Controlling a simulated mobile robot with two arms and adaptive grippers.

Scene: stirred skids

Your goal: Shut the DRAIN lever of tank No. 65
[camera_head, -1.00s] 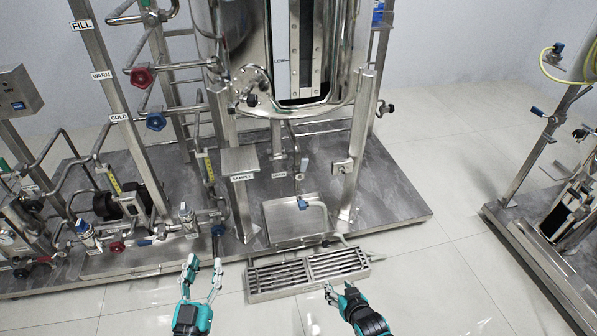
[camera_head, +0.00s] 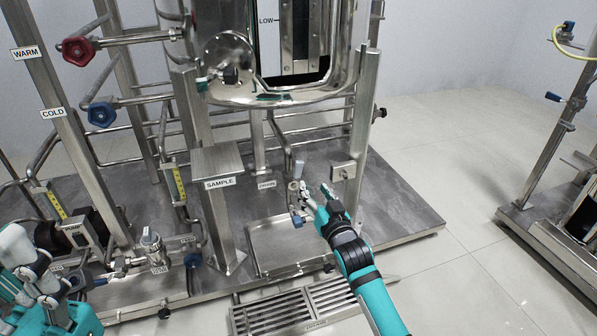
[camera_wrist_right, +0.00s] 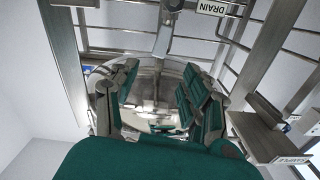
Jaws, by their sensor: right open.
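The drain pipe (camera_head: 281,150) comes down under the steel tank (camera_head: 222,50), behind a small DRAIN label (camera_head: 267,184). A blue-tipped lever (camera_head: 297,221) shows low on this line, over a steel tray (camera_head: 265,240), partly behind my finger. Its exact angle is hard to tell. My right gripper (camera_head: 314,190) is open, its fingers spread just right of the pipe. In the right wrist view, the open fingers (camera_wrist_right: 160,95) have nothing between them. The DRAIN label shows at the top there (camera_wrist_right: 212,7). My left gripper (camera_head: 30,265) is at the lower left edge, fingers unclear. No tank number is readable.
A SAMPLE stand (camera_head: 218,160) rises left of the tray. A steel post (camera_head: 360,140) stands right of my right gripper. A floor drain grate (camera_head: 300,310) lies in front. Red (camera_head: 77,50) and blue (camera_head: 101,115) handwheels are at left. Open floor lies right.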

